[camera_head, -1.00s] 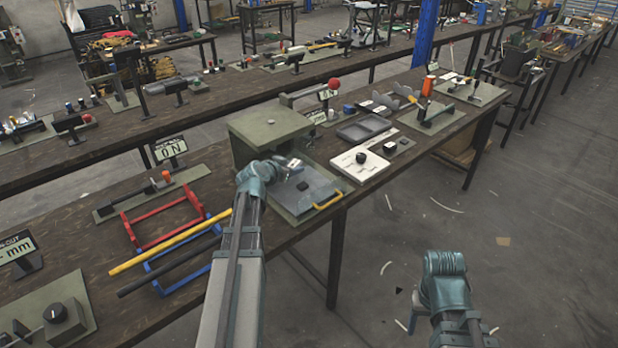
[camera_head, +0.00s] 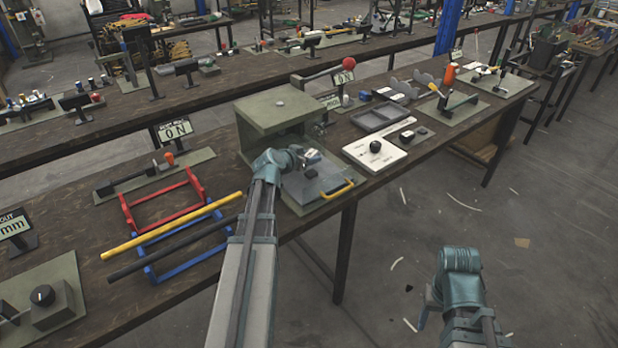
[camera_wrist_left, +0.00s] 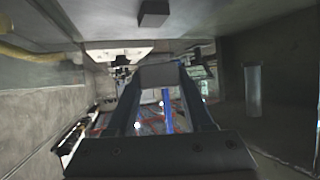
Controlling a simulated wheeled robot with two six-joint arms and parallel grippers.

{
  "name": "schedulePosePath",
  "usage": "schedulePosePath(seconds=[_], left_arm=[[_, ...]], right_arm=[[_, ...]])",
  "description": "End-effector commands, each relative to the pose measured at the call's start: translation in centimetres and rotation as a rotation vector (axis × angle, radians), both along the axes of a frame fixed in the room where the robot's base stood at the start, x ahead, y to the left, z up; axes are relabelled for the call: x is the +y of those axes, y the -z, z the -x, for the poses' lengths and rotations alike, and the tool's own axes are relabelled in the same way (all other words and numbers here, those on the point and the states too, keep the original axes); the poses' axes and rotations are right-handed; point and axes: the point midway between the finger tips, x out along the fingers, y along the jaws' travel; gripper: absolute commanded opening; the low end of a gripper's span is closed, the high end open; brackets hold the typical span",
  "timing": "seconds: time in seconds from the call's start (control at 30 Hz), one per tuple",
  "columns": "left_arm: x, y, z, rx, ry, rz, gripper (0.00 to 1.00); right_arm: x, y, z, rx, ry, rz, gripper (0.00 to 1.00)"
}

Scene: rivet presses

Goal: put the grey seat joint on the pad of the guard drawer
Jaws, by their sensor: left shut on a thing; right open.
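My left gripper (camera_head: 308,162) is over the pulled-out guard drawer (camera_head: 300,192), just above its small dark pad (camera_head: 311,174). In the left wrist view, the left gripper (camera_wrist_left: 160,82) is shut on the grey seat joint (camera_wrist_left: 160,73), a small block between its fingertips. The dark pad (camera_wrist_left: 154,13) shows at the top of that view, with a gap between it and the joint. The drawer has a yellow handle (camera_head: 338,190) at its front. My right gripper (camera_head: 426,306) hangs over the floor, mostly hidden behind its own wrist, open.
The olive press housing (camera_head: 283,110) stands right behind the drawer. A white panel with a black knob (camera_head: 376,147) and a grey tray (camera_head: 378,117) lie to the right. Red (camera_head: 165,205) and blue frames with yellow and black bars lie to the left.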

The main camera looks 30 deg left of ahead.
Motion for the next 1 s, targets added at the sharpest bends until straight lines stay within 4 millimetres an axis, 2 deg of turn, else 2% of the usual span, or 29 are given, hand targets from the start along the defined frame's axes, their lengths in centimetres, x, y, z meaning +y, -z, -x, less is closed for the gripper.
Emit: schedulePosePath(seconds=[0.03,0.33,0.63,1.0], left_arm=[[0.0,1.2,0.0,0.0,0.0,0.0,0.0],[0.0,1.7,0.0,0.0,0.0,0.0,0.0],[0.0,5.1,0.0,0.0,0.0,0.0,0.0],[0.0,5.2,0.0,0.0,0.0,0.0,0.0]], right_arm=[[0.0,1.2,0.0,0.0,0.0,0.0,0.62],[0.0,1.7,0.0,0.0,0.0,0.0,0.62],[0.0,5.1,0.0,0.0,-0.001,0.0,0.62],[0.0,5.2,0.0,0.0,-0.001,0.0,0.62]])
